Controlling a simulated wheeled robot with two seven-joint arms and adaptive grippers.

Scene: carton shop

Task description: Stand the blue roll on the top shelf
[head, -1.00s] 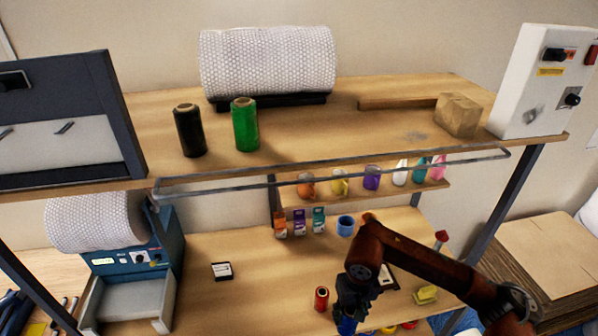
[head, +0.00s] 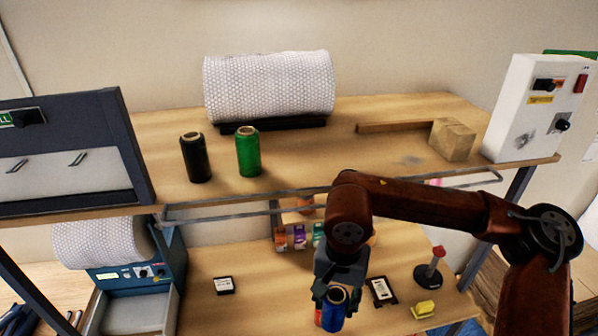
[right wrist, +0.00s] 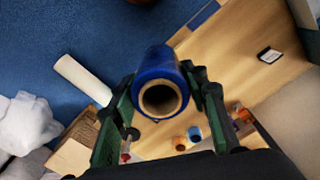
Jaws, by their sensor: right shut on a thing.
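The blue roll (head: 334,312) is held in my right gripper (head: 333,294), at the bottom of the head view in front of the lower bench. In the right wrist view the blue roll (right wrist: 158,72) sits between the two green fingers, its open cardboard core facing the camera. The top shelf (head: 330,150) is the upper wooden board. A black roll (head: 196,158) and a green roll (head: 248,152) stand upright on its left half. My left gripper is not in view.
A metal rail (head: 230,212) runs along the shelf's front edge. A bubble-wrap roll (head: 268,85) lies at the back. A cardboard block (head: 452,140) and a white control box (head: 530,110) stand at right. The shelf's middle front is clear.

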